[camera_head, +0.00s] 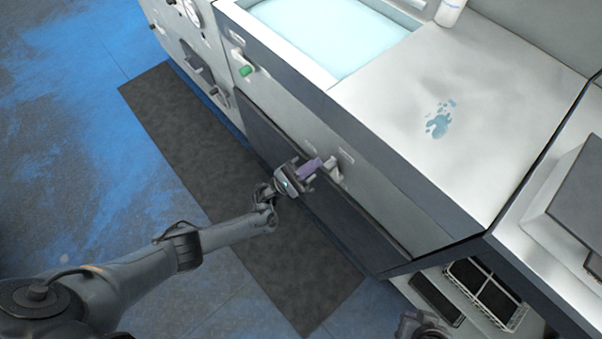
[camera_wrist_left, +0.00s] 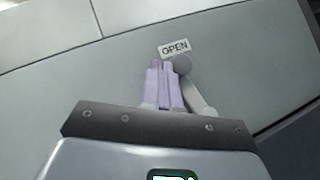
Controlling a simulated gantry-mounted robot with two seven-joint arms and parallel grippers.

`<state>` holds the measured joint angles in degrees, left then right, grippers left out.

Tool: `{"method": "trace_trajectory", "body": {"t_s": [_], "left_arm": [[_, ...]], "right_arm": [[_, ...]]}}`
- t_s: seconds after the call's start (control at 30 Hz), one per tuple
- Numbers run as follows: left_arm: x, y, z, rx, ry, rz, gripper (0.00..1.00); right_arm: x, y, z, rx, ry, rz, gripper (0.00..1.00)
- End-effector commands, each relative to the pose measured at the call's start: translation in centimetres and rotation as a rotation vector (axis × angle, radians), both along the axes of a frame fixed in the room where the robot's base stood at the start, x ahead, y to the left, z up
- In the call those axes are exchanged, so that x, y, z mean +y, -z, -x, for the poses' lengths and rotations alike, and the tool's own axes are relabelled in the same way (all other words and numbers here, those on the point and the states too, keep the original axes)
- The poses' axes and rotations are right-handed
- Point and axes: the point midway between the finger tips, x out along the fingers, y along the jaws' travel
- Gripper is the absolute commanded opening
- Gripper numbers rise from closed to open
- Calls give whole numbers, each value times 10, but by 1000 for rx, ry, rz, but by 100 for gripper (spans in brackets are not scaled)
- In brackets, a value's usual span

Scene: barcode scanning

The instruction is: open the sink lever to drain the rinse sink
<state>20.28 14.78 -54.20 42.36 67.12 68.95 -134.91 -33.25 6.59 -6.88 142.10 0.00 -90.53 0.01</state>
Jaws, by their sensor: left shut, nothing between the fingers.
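The pale sink lever (camera_head: 334,170) sits on the front panel below the counter. In the left wrist view, the lever (camera_wrist_left: 199,96) slants down and right from its round pivot, under a label reading OPEN (camera_wrist_left: 174,48). My left gripper (camera_head: 317,166) is at the panel just left of the lever. Its lilac fingers (camera_wrist_left: 163,84) are shut together with nothing between them. I cannot tell whether they touch the lever; its lower end is hidden behind my gripper body. The rinse sink (camera_head: 335,32) holds light blue water. My right gripper's fingers do not show.
A green-tipped knob (camera_head: 246,70) sticks out of the panel farther left. A dark mat (camera_head: 190,150) lies on the floor before the cabinet.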

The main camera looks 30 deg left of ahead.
Motion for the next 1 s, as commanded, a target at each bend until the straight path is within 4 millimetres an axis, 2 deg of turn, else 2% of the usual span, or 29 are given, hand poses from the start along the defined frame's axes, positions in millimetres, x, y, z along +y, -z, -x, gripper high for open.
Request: {"method": "trace_trajectory", "body": {"t_s": [0.13, 0.4, 1.0], "left_arm": [[-12, -6, 1, 1, 12, 0, 0], [-21, -8, 2, 2, 18, -1, 0], [-23, -8, 3, 2, 20, -1, 0]], "right_arm": [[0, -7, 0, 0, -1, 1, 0], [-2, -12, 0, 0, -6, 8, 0], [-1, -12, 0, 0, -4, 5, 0]]}}
